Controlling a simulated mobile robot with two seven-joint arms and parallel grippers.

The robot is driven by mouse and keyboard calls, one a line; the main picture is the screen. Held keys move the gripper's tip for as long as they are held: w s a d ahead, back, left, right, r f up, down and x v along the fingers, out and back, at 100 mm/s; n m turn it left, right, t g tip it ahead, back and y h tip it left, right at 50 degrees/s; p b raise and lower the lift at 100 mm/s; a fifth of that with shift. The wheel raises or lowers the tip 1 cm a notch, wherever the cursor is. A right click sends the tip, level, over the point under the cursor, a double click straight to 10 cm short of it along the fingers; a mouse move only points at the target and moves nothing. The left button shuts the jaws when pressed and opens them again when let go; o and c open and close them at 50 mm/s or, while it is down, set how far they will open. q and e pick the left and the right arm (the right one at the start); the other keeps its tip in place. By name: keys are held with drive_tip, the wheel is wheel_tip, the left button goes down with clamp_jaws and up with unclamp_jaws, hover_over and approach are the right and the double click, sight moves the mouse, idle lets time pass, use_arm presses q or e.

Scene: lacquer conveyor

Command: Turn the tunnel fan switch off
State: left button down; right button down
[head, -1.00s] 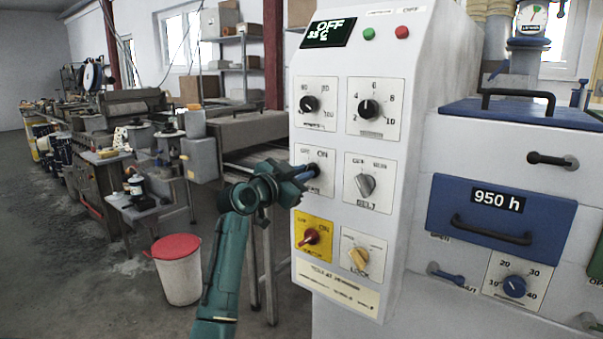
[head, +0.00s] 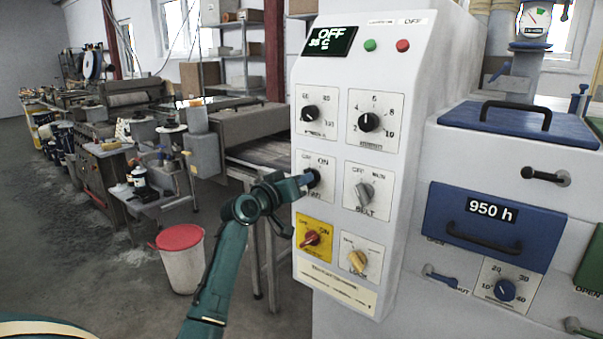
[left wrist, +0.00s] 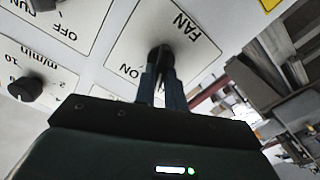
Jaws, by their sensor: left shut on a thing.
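The fan switch (head: 314,178) is a dark rotary knob on a white FAN plate, at the left edge of the pale control panel (head: 415,60). In the left wrist view the dark knob (left wrist: 160,54) sits between my fingertips, with FAN and ON printed around it. My left gripper (head: 306,179) reaches it from the left and is shut on the knob. The fingers cover part of the knob, so I cannot tell where its pointer stands. My right gripper is not in view.
The belt knob (head: 365,192) is right of the fan switch, and the red knob on yellow (head: 311,238) is just below. The lock knob (head: 358,261) is lower right. A red-lidded bin (head: 182,262) stands on the floor at left.

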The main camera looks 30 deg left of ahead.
use_arm(q)
drive_tip(key=n+p, duration=0.1)
drive_tip(key=n, duration=0.1)
drive_tip(key=shift+n, duration=0.4)
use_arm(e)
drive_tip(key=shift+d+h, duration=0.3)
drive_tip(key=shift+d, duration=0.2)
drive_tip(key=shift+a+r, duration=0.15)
use_arm(q)
drive_tip(key=shift+a, duration=0.1)
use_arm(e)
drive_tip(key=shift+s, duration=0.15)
use_arm(q)
drive_tip(key=c, duration=1.5)
unclamp_jaws()
drive_tip(key=shift+o, duration=0.2)
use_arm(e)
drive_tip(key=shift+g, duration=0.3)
use_arm(q)
drive_tip(key=shift+s, duration=0.1)
